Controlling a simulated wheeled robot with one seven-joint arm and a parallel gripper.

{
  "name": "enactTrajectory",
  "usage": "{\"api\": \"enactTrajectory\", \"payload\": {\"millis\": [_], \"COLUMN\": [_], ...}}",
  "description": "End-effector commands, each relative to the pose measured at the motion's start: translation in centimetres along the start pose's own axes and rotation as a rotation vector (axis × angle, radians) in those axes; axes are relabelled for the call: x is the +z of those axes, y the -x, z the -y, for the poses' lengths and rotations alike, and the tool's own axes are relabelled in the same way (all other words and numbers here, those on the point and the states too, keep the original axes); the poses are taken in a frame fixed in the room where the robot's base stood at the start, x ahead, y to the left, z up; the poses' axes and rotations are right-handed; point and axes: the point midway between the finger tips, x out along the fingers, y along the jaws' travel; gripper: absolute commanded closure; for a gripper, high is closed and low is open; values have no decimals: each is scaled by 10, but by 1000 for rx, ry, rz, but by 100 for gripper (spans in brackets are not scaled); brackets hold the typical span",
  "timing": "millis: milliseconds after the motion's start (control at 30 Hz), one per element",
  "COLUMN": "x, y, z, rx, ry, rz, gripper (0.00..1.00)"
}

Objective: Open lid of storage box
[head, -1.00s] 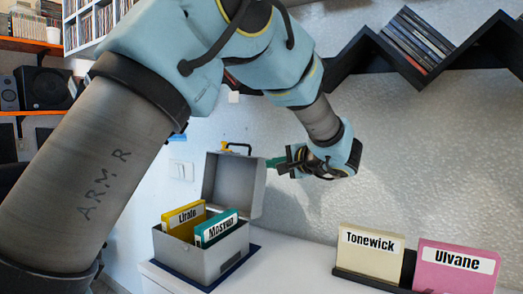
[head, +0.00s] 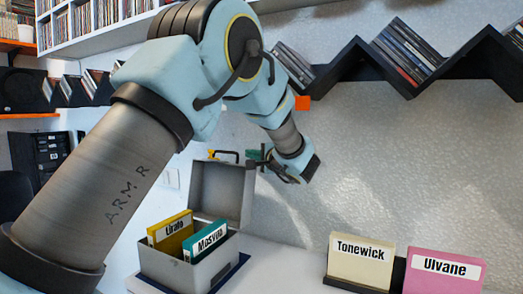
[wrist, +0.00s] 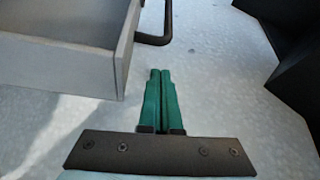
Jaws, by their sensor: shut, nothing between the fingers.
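The grey storage box (head: 172,268) stands on the white surface, with yellow "Lirato" (head: 170,233) and teal "Mosyun" (head: 206,241) cards inside. Its lid (head: 222,190) stands raised, about upright, at the back of the box. A dark handle (head: 226,152) shows at the lid's top, and also in the wrist view (wrist: 156,38). My gripper (head: 254,155) is beside the lid's upper right corner. In the wrist view its green fingers (wrist: 160,76) are together and empty, just right of the lid's edge (wrist: 124,55), with a small gap visible.
A cream "Tonewick" card (head: 360,262) and a pink "Ulvane" card (head: 443,272) stand in a dark holder to the right. A black zigzag shelf (head: 350,62) with discs is on the wall above. The surface between box and holder is clear.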

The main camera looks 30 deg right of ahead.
Motion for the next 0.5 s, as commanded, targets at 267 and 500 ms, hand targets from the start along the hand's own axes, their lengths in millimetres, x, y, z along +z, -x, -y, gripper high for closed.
{"api": "enactTrajectory", "payload": {"millis": [267,500], "x": [25,27], "y": [11,12], "z": [2,1], "rx": [0,-1], "ry": [1,3], "rz": [-3,-3], "gripper": [100,100]}}
